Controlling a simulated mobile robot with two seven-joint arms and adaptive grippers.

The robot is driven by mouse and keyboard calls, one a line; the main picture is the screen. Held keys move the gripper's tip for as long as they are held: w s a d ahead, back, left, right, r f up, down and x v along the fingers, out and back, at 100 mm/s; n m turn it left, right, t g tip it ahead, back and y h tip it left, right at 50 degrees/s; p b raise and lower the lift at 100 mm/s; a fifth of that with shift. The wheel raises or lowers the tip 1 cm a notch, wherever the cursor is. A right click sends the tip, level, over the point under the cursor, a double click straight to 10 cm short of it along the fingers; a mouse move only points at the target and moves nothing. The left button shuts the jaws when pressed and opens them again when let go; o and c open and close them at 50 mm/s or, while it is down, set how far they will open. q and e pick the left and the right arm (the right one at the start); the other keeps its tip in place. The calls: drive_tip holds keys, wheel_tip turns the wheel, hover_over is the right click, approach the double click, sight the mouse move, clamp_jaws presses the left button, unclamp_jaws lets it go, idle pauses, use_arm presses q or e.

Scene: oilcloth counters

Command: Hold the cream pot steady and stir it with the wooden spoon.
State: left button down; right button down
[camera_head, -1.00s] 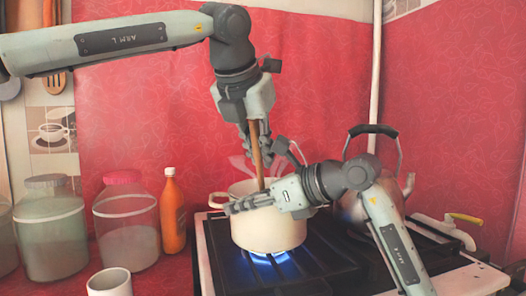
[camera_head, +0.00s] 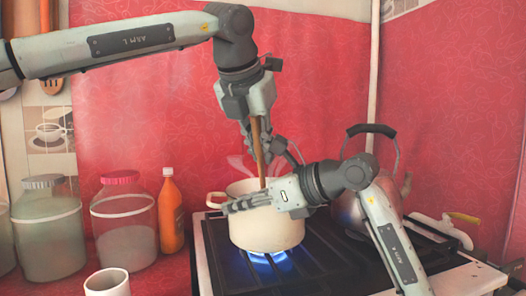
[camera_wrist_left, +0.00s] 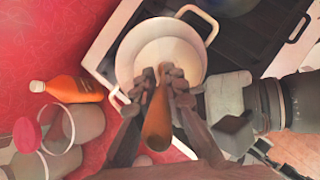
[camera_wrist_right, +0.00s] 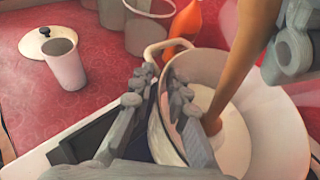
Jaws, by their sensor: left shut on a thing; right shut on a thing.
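The cream pot (camera_head: 267,232) stands on a lit burner of the stove, upright. It holds a pale content, seen in the left wrist view (camera_wrist_left: 160,62). My left gripper (camera_head: 259,142) is above the pot, shut on the wooden spoon (camera_head: 257,150). The spoon points down into the pot; its lower end is in the pot, as the right wrist view shows (camera_wrist_right: 232,75). My right gripper (camera_head: 240,204) is shut on the pot's near wall at the rim, with one finger inside and one outside in the right wrist view (camera_wrist_right: 165,95).
A steel kettle (camera_head: 352,208) stands right of the pot on the stove (camera_head: 225,268). An orange bottle (camera_head: 170,212), glass jars (camera_head: 123,235) and a white cup (camera_head: 107,284) stand at left. A pot lid (camera_wrist_right: 45,42) lies beside the cup. Blue flame burns under the pot.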

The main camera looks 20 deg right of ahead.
use_arm(q)
drive_tip(key=shift+s+a+r, duration=0.35)
drive_tip(key=shift+s+r, duration=0.3)
drive_tip(key=shift+r, duration=1.15)
drive_tip(key=shift+s+a+r, duration=0.35)
drive_tip(key=shift+s+r, duration=0.35)
drive_tip(key=shift+r, duration=1.05)
drive_tip(key=shift+s+a+r, duration=0.35)
drive_tip(key=shift+s+r, duration=0.3)
drive_tip(key=shift+r, duration=1.15)
use_arm(e)
drive_tip(key=shift+f, duration=0.2)
use_arm(q)
drive_tip(key=shift+r, duration=0.1)
drive_tip(key=shift+r, duration=2.45)
drive_tip(key=shift+f, duration=0.1)
use_arm(e)
drive_tip(key=c, duration=1.5)
unclamp_jaws()
drive_tip(key=shift+c, duration=0.2)
drive_tip(key=shift+o, duration=0.6)
drive_tip(key=shift+r, duration=0.1)
